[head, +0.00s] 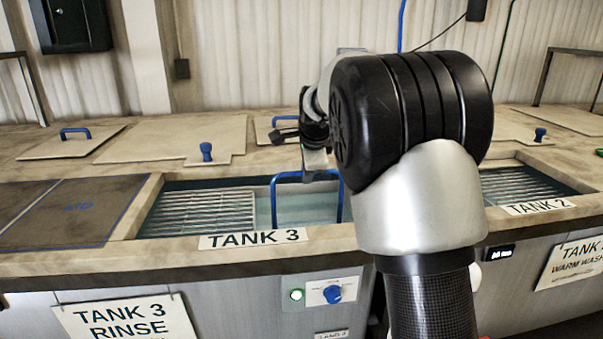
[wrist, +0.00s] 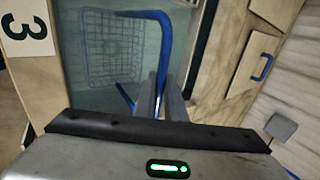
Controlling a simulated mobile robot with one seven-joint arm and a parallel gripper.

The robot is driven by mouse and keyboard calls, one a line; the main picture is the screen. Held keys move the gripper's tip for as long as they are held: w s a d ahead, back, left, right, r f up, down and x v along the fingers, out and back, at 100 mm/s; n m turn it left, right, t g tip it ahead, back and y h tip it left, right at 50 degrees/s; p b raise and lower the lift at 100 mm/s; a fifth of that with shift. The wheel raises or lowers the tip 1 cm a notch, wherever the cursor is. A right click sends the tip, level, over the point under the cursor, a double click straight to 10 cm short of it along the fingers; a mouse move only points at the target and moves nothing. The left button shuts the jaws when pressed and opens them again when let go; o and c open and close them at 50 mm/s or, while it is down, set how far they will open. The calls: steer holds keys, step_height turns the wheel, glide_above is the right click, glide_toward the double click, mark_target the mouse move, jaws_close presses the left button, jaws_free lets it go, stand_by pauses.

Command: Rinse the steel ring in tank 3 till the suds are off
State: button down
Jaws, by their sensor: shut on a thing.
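Tank 3 (head: 250,234) is open, with blue-green water (head: 305,212) inside. A bent blue handle (head: 288,177) stands over the water. In the wrist view, the same handle (wrist: 164,50) runs between the fingers of my gripper (wrist: 160,104), which is shut on it. A wire basket (wrist: 108,48) shows in the water beside the handle in the wrist view. The basket looks empty where I see it, but part is outside the frame or hidden. In the head view my gripper (head: 316,170) is partly behind my arm. I cannot make out the steel ring or any suds.
A slatted rack (head: 200,212) lies in tank 3's left part. A dark blue-edged mat (head: 62,212) lies left of it. Tank 2 (head: 530,190), with another rack, is at right behind my arm. Lids with blue handles (head: 75,142) rest along the back.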

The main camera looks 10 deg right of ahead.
steer(key=shift+d+r, duration=0.1)
step_height(320, 180, up, 22)
steer(key=p, duration=1.5)
steer(key=shift+r, duration=0.15)
